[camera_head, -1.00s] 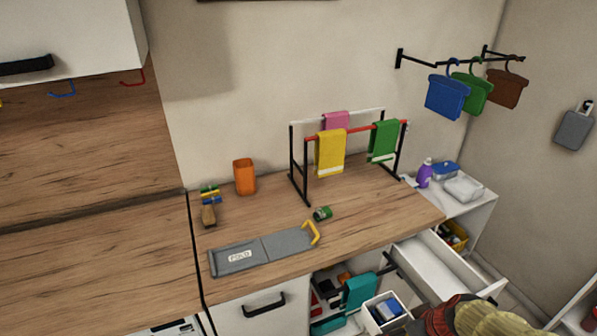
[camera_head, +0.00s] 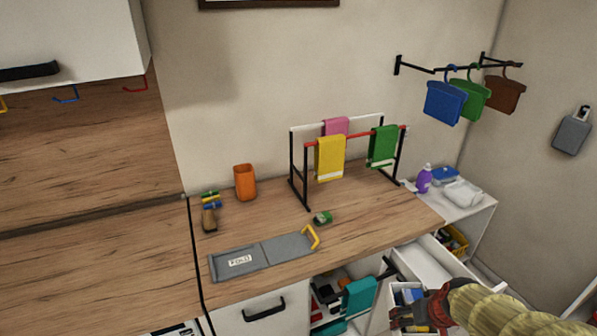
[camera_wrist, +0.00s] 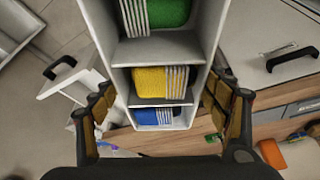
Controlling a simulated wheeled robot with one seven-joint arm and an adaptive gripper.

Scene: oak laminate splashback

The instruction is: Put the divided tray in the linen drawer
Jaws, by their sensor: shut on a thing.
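The divided tray (camera_wrist: 189,108) is white with upright partitions. In the wrist view its compartments hold green, yellow and blue folded cloths with white stripes. My gripper (camera_wrist: 165,108) is shut on the tray, with a finger on each side near the blue and yellow compartments. In the head view my gripper (camera_head: 436,306) is at the lower right and partly covers the tray (camera_head: 397,298). An open white drawer (camera_head: 425,265), which may be the linen drawer, stands just behind them under the counter's right end.
A towel rack (camera_head: 306,175) stands on the wood counter (camera_head: 375,210). A grey board (camera_head: 262,255) lies near the counter's front. A teal towel (camera_head: 359,296) hangs before open shelves, close left of the tray. A low white cabinet (camera_head: 462,207) holds a purple bottle (camera_head: 424,180).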

